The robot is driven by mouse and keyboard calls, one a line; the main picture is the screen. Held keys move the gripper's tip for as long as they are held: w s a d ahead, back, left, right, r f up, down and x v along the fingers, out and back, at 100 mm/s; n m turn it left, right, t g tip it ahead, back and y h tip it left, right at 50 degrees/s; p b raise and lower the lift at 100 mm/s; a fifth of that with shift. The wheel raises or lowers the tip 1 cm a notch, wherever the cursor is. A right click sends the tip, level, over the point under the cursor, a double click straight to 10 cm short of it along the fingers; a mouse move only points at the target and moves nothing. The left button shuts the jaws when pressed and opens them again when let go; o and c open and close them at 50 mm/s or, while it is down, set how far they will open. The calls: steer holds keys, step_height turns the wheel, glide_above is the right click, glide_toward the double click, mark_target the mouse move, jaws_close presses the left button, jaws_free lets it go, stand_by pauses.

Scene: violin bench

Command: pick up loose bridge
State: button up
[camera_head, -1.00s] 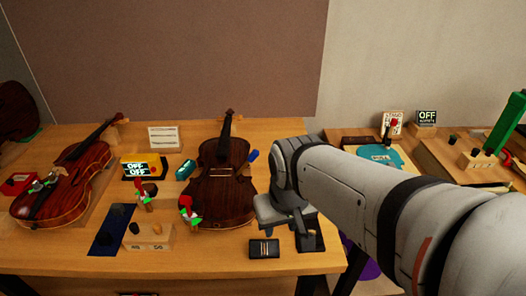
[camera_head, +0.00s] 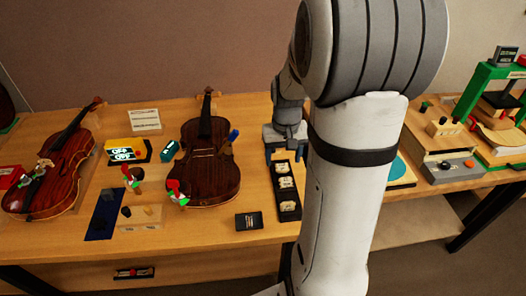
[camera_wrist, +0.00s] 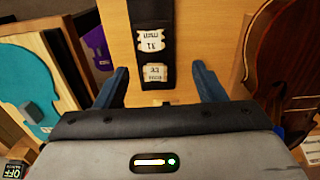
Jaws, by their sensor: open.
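A narrow black tray (camera_head: 290,217) holds several pale bridge-shaped pieces (camera_head: 285,183) in a row, right of the middle violin. In the wrist view, two labelled pale pieces (camera_wrist: 152,40) show on the black tray (camera_wrist: 153,11). I cannot tell which piece is the loose bridge. My gripper (camera_head: 284,151) is over the far end of the tray. In the wrist view, my gripper (camera_wrist: 160,70) is open, its blue fingers on either side of the tray with the nearer piece between them and nothing held. My arm hides the bench right of the tray.
The middle violin (camera_head: 205,168) lies close left of the tray; it edges the wrist view at right. A small black box (camera_head: 249,221) sits near the front edge. A teal-topped board (camera_head: 399,170) lies to the right. Bare wood flanks the tray.

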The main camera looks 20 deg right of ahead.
mark_target(285, 173)
steer(key=shift+w+d+f, duration=0.25)
steer(key=shift+d+f, duration=0.05)
steer(key=shift+d, duration=0.15)
steer(key=shift+d+f, duration=0.1)
steer(key=shift+f, duration=0.25)
step_height(285, 173, down, 7)
steer(key=shift+d+f+p, duration=0.15)
steer(key=shift+p, duration=0.4)
steer(key=shift+c, duration=0.4)
steer(key=c, duration=0.9)
